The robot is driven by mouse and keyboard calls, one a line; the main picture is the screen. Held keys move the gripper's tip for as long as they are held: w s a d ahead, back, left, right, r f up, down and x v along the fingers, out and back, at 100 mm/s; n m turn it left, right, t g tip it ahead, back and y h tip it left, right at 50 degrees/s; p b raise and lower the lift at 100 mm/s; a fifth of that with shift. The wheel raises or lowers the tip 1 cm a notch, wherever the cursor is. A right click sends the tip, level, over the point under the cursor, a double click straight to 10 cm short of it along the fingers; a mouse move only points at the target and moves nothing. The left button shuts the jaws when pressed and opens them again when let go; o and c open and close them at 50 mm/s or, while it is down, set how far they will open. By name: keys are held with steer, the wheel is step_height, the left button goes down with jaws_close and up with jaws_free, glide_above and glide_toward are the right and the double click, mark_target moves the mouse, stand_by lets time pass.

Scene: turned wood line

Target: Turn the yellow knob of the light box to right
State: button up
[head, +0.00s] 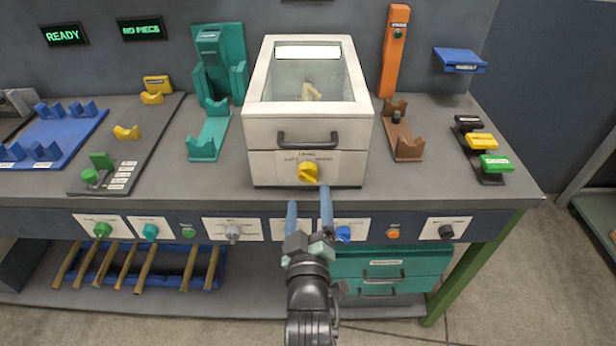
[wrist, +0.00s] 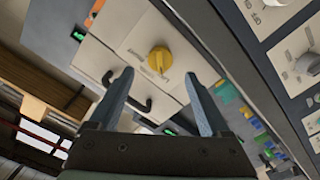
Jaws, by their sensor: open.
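The light box (head: 258,170) is a white box with a glass top, standing in the middle of the bench. Its yellow knob (head: 308,172) sits low on the front face, below a dark drawer handle (head: 307,138). The knob also shows in the wrist view (wrist: 159,60), ahead of and between the fingers. My gripper (head: 308,207) is open and empty, in front of the bench edge and just short of the knob. Its two blue-grey fingers, also in the wrist view (wrist: 162,85), point toward the box front and do not touch the knob.
A panel of coloured knobs and buttons runs along the bench front, with a blue knob (head: 343,233) close beside my gripper. Teal drawers (head: 390,262) stand below. A teal stand (head: 212,135) is left of the box; a brown stand (head: 406,135) is right. Bench surface beside the box is partly free.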

mark_target(308, 180)
steer(key=w+b, duration=0.1)
steer(key=w, duration=0.5)
steer(key=shift+w, duration=0.3)
jaws_close()
